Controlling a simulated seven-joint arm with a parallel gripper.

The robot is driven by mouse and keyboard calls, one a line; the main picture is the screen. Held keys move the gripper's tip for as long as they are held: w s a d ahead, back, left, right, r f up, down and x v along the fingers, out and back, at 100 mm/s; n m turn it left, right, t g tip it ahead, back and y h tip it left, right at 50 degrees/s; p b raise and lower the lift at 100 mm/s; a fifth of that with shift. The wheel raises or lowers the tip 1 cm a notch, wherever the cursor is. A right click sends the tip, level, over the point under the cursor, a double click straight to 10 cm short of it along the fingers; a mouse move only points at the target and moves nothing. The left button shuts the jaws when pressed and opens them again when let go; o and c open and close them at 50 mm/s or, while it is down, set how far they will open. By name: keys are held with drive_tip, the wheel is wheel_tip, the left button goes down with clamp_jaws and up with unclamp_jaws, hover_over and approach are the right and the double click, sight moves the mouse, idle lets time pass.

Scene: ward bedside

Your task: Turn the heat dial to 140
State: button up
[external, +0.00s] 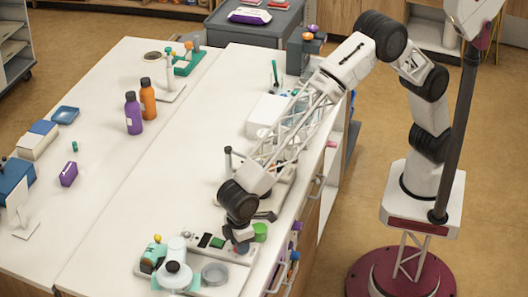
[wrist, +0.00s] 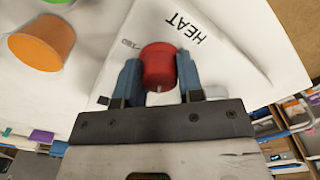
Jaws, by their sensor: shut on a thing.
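The red heat dial (wrist: 158,62) sits on a white panel (wrist: 105,85) in the wrist view, beside the printed word HEAT. A small number is printed near the dial, upside down and too blurred to read surely. A pale mark shows on the dial's edge nearest my gripper. My gripper (wrist: 159,75) is shut on the dial, one blue finger at each side. In the external view my gripper (external: 241,243) is low at the near right part of the table, and the dial is hidden there.
An orange knob (wrist: 42,42) and a green one (wrist: 40,3) lie left of the dial in the wrist view. In the external view, a green piece (external: 260,232) and a white device (external: 174,275) are close to my gripper. Purple (external: 133,115) and orange (external: 148,98) bottles stand farther back.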

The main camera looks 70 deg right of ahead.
idle(0.3)
drive_tip(key=o, duration=0.9)
drive_tip(key=shift+r, duration=0.1)
drive_tip(key=shift+r, duration=3.8)
drive_tip(key=shift+d, duration=0.1)
